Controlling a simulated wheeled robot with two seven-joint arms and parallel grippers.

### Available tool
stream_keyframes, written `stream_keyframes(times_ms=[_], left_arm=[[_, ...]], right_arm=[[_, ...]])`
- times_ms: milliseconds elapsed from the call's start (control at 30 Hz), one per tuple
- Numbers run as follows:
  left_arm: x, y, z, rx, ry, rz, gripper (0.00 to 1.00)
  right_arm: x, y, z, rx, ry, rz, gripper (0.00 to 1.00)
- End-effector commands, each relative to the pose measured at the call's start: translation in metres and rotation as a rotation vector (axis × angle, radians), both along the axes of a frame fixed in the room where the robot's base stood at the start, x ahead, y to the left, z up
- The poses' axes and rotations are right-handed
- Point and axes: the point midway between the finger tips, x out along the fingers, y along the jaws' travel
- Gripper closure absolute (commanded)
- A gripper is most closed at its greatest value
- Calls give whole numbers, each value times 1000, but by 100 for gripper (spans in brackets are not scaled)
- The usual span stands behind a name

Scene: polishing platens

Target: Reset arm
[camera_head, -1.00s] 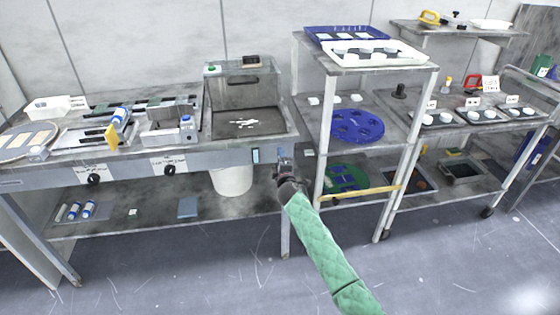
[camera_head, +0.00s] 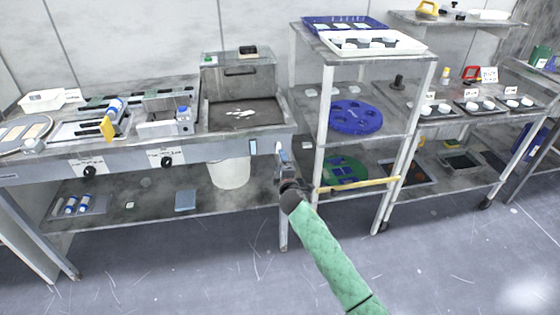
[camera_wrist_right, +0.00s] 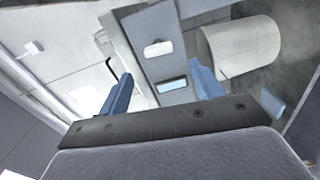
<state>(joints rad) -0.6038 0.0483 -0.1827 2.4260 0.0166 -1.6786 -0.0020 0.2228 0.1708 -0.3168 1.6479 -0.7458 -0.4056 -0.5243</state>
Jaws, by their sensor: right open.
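My right arm, in a green quilted sleeve, comes in from the bottom of the head view. Its gripper (camera_head: 283,155) is in front of the right end of the long workbench (camera_head: 130,155), by the front leg. In the right wrist view the two blue fingers of the gripper (camera_wrist_right: 160,90) stand wide apart with nothing between them. My left gripper is not in view.
A shelf rack (camera_head: 430,70) with a blue perforated disc (camera_head: 355,117) stands just right of the gripper. A yellow bar (camera_head: 358,186) crosses its lower front. A white bucket (camera_head: 230,172) is under the bench. The floor (camera_head: 180,275) in front is clear.

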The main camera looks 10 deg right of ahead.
Motion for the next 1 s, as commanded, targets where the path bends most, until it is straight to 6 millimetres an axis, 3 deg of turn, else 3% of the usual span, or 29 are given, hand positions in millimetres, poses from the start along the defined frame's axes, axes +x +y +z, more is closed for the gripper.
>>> stream_keyframes(times_ms=[567,800,1000], left_arm=[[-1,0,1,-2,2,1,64],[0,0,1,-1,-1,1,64],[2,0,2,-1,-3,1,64]], right_arm=[[-2,0,0,18,1,-1,35],[-7,-27,-22,191,121,-158,35],[-30,-44,-10,458,248,-333,35]])
